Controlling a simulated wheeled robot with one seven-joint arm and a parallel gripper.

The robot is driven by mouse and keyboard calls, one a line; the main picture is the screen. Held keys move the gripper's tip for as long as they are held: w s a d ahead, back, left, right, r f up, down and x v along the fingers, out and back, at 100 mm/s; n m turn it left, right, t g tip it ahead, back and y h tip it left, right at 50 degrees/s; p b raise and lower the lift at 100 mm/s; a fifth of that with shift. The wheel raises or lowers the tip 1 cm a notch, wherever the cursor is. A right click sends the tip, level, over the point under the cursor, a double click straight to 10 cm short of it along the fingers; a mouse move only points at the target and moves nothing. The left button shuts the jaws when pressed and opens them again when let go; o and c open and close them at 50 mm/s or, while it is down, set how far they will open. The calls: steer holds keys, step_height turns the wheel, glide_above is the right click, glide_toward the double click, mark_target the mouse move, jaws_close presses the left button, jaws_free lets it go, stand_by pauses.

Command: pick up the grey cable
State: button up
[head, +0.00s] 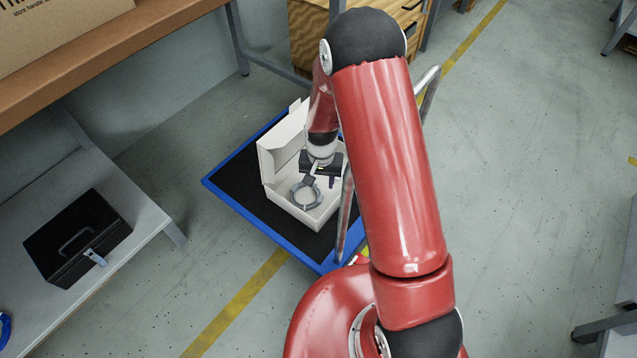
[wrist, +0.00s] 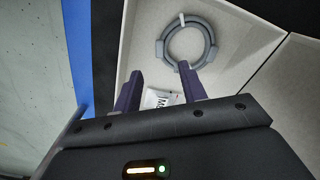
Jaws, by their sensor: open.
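The grey cable (head: 306,196) is a coiled ring lying in an open white box (head: 268,166). It also shows in the wrist view as a grey ring (wrist: 164,52) with thicker parts at its sides and a light tie at its top. My gripper (head: 318,180) is inside or just over the box, beside the cable on its far side in the head view. In the wrist view my gripper (wrist: 158,84) has its two dark fingers apart with nothing between them. The right fingertip appears close to the ring's lower edge; I cannot tell whether they touch.
A small white packet with dark print (wrist: 158,98) lies in the box near the fingers. The box stands on a blue-edged cart with a black top (head: 236,184), with a metal handle (head: 345,205). A black case (head: 77,238) sits on a low shelf at left.

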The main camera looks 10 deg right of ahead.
mark_target(320, 197)
steer(key=shift+w+d+f, duration=0.2)
steer(key=shift+w+f, duration=0.05)
steer(key=shift+f, duration=0.4)
steer(key=f, duration=0.4)
steer(key=f+b, duration=0.1)
steer(key=f, duration=0.1)
steer(key=shift+a+f, duration=0.3)
steer(key=shift+f, duration=0.1)
steer(key=shift+s, duration=0.1)
steer(key=shift+c, duration=0.4)
jaws_close()
